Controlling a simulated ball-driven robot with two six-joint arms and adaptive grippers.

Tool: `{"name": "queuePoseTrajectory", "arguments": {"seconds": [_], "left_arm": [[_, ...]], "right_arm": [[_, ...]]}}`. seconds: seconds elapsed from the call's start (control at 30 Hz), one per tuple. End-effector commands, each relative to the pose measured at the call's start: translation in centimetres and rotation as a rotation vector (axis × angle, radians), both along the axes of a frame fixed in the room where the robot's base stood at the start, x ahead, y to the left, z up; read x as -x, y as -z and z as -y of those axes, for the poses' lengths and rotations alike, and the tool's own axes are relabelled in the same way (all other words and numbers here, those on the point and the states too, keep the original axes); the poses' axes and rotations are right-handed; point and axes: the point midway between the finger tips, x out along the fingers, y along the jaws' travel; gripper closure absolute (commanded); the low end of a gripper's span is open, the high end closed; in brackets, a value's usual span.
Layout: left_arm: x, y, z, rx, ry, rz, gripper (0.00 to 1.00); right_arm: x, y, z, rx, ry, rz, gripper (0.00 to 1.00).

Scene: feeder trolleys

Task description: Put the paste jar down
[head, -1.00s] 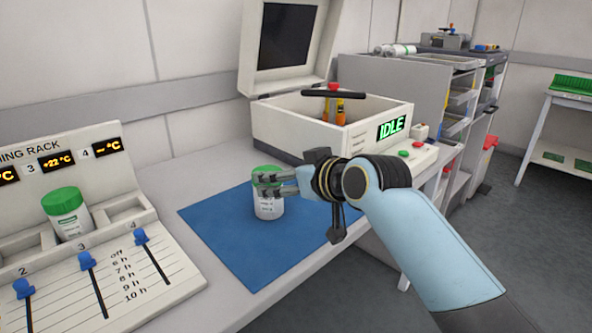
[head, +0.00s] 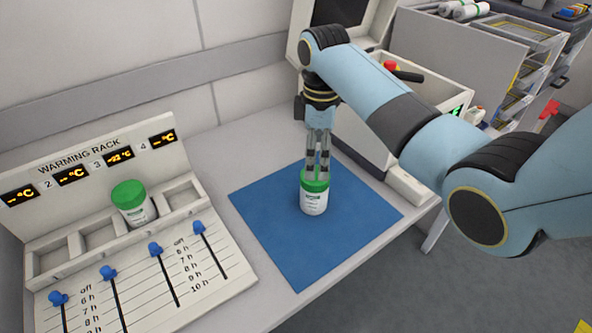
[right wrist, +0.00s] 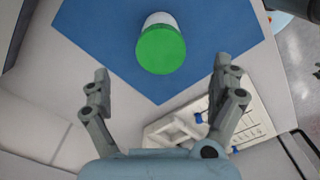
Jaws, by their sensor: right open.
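The paste jar (head: 314,200), white with a green lid, stands upright on the blue mat (head: 270,235). In the right wrist view its green lid (right wrist: 161,50) shows from above, clear of both fingers. My right gripper (head: 318,172) points down at the jar, its fingertips overlapping the lid in the head view. In the right wrist view the gripper (right wrist: 161,80) is open, its fingers wide apart with nothing between them. My left gripper is not in view.
The warming rack (head: 160,265) at left holds another green-lidded jar (head: 133,203) in slot 3; the other visible slots look empty. A machine with a raised lid (head: 440,85) stands behind my right arm. A grey shelf unit (head: 455,50) is farther back. The mat around the jar is clear.

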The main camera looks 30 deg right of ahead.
Motion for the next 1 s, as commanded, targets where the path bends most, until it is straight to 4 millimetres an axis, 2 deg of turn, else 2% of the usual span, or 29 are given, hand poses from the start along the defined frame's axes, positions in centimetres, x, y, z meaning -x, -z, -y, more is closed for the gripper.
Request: {"name": "queuePoseTrajectory", "arguments": {"seconds": [0.2,0.43,0.7,1.0], "left_arm": [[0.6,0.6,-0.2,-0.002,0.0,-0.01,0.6],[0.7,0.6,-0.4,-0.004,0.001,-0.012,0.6],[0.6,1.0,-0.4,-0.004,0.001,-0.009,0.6],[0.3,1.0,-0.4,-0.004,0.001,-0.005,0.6]], "right_arm": [[0.2,3.9,0.0,0.001,0.0,-0.008,0.06],[0.1,5.9,-0.1,0.0,0.0,-0.005,0.06],[-0.1,9.9,-0.2,-0.001,0.0,-0.003,0.06],[-0.1,10.5,-0.2,0.0,0.0,-0.001,0.06]]}}
